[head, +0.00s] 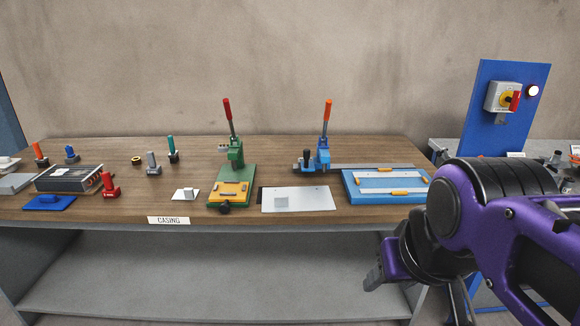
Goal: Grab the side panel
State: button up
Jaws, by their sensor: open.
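A flat, light grey rectangular plate (310,200) lies on the wooden table near its front edge, right of centre. It looks like the side panel, and a small square mark shows on its face. A dark strip shows along its left edge. My gripper (418,292) is at the lower right, in front of the table edge, to the right of and nearer than the plate. It is open, and nothing shows held in it. My purple arm hides part of it, and its fingers are only partly visible.
A green lever press (235,165) stands left of the plate. A blue lever press (322,158) stands behind it, and a blue fixture board (352,193) with white strips lies to the right. A blue switch panel (490,130) rises behind my arm. Several small tools stand at left.

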aim_at(285, 199)
jog(key=i+j, duration=0.2)
jog(key=j, duration=0.15)
jog(key=i+j, duration=0.15)
jog(key=j, duration=0.25)
jog(key=i+j, duration=0.2)
jog(key=j, duration=0.15)
